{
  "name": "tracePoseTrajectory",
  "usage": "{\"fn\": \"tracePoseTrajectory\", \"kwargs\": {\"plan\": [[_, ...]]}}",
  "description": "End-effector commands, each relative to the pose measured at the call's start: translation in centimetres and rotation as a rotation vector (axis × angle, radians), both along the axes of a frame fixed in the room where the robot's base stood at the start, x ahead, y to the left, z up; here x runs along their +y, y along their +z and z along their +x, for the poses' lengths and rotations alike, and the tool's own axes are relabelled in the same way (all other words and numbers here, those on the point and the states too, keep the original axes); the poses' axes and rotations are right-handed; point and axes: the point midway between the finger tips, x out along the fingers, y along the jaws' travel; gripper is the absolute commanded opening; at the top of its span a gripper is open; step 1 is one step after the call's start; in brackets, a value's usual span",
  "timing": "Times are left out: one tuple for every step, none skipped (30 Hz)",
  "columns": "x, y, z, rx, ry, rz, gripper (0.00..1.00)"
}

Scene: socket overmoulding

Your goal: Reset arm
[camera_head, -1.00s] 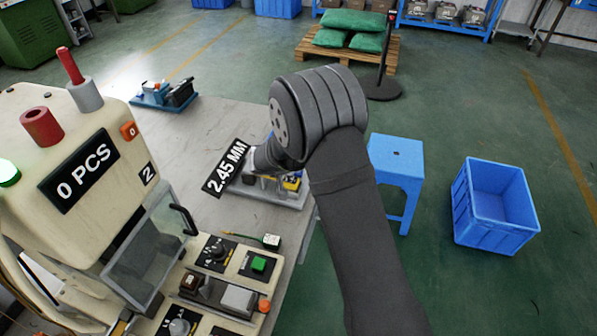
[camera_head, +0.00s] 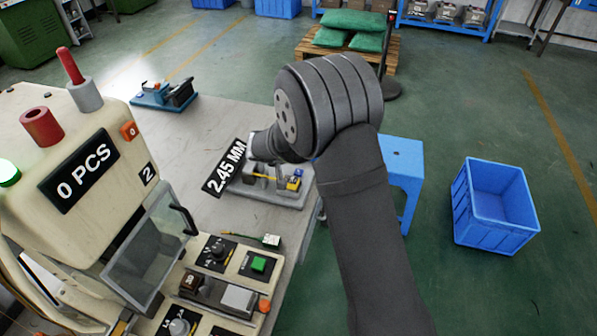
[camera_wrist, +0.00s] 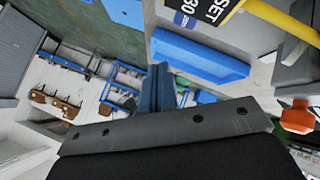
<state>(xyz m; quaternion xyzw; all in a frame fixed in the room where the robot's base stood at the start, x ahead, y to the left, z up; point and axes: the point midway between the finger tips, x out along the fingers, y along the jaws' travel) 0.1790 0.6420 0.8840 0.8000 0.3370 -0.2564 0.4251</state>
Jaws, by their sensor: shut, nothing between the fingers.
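In the wrist view my gripper (camera_wrist: 160,72) shows as two narrow fingers close together, shut and empty. They extend from the grey mounting bar, clear of any object I can make out. In the head view my dark arm bends over the right side of the workbench (camera_head: 215,116), and its fingers are hard to make out there.
A cream moulding machine (camera_head: 90,190) with a clear guard (camera_head: 150,255) and control panel fills the left. A small cable part (camera_head: 270,240) lies near the buttons. A blue stool (camera_head: 402,160) and a blue crate (camera_head: 495,210) stand on the floor at right.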

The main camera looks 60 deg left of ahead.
Motion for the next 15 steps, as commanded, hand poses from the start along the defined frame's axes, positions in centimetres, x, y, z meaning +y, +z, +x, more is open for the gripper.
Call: {"fn": "tracePoseTrajectory", "kwargs": {"plan": [[0.0,0.0,0.0,0.0,0.0,0.0,0.0],[0.0,0.0,0.0,0.0,0.0,0.0,0.0],[0.0,-0.1,0.0,0.0,0.0,0.0,0.0],[0.0,-0.2,0.0,0.0,0.0,0.0,0.0],[0.0,-0.3,0.0,0.0,0.0,-0.001,0.0],[0.0,-0.6,0.0,0.0,0.0,-0.001,0.0],[0.0,-0.9,0.0,0.0,0.0,-0.001,0.0],[0.0,-1.3,0.0,0.0,0.0,-0.003,0.0],[0.1,-1.5,-0.1,-0.001,0.001,-0.001,0.0],[0.6,-0.8,-0.3,0.0,0.001,0.004,0.0],[0.5,-0.2,-0.2,0.0,-0.001,0.005,0.0],[0.4,0.5,-0.1,-0.001,-0.002,0.005,0.0],[0.4,1.0,-0.1,-0.001,-0.001,0.005,0.0],[0.4,1.4,-0.1,0.0,-0.001,0.004,0.0],[0.4,2.0,-0.1,0.0,-0.001,0.005,0.0]]}}
